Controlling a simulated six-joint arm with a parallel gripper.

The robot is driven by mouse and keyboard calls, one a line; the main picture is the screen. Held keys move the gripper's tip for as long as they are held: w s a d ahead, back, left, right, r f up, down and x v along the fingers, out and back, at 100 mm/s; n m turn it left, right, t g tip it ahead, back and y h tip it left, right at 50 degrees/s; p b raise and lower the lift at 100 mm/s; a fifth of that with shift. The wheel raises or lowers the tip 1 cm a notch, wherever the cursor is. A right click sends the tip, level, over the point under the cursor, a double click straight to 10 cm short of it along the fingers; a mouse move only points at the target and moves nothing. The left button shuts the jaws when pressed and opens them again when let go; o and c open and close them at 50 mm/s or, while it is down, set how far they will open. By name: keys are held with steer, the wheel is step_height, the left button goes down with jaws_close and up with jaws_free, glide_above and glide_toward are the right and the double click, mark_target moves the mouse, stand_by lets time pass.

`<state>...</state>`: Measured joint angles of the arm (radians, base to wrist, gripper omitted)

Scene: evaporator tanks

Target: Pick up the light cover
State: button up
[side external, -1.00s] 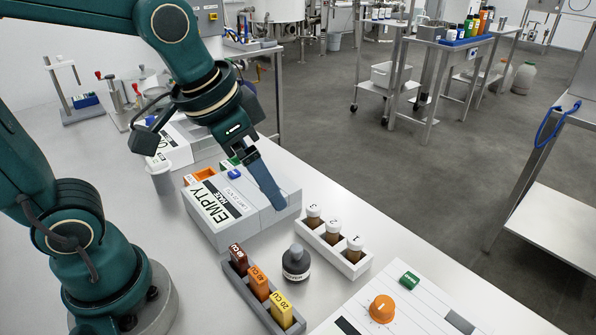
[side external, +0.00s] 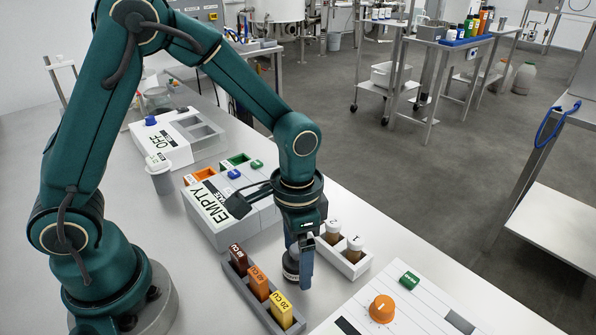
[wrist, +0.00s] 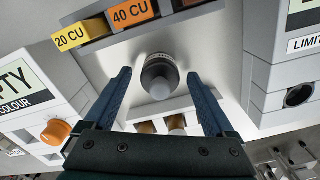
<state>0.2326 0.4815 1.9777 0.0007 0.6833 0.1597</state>
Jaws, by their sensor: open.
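The light cover, a small dark grey round piece with a pale label band and a grey knob on top, stands on the table. In the side view the light cover (side external: 290,266) is partly hidden behind my gripper (side external: 305,272). In the wrist view the light cover (wrist: 158,72) lies between the two blue fingers of my gripper (wrist: 160,76), with a gap on both sides. My gripper is open, points down and holds nothing. I cannot tell exactly how far down the fingers reach beside the cover.
A grey rack (side external: 237,280) with dark red, orange and yellow CU blocks stands close on the left. A white vial rack (side external: 352,268) stands close on the right. The EMPTY box (side external: 207,230) is behind; a panel with an orange knob (side external: 382,308) is in front.

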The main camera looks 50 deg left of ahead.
mark_target(294, 245)
steer(key=shift+f, duration=0.55)
steer(key=c, duration=1.4)
steer(key=shift+r, duration=0.1)
steer(key=shift+r, duration=0.5)
steer(key=r, duration=0.3)
steer(key=shift+a+r, duration=0.25)
steer(key=shift+a, duration=0.15)
steer(key=s+a+r, duration=0.2)
steer(key=a+r, duration=0.4)
steer(key=a, duration=0.4)
steer(key=w+a, duration=0.1)
steer(key=w, duration=0.1)
steer(key=w+a+r, duration=0.1)
steer(key=w+a, duration=0.1)
steer(key=w, duration=0.1)
steer(key=w+a, duration=0.2)
steer(key=w, duration=0.1)
steer(key=shift+r, duration=0.4)
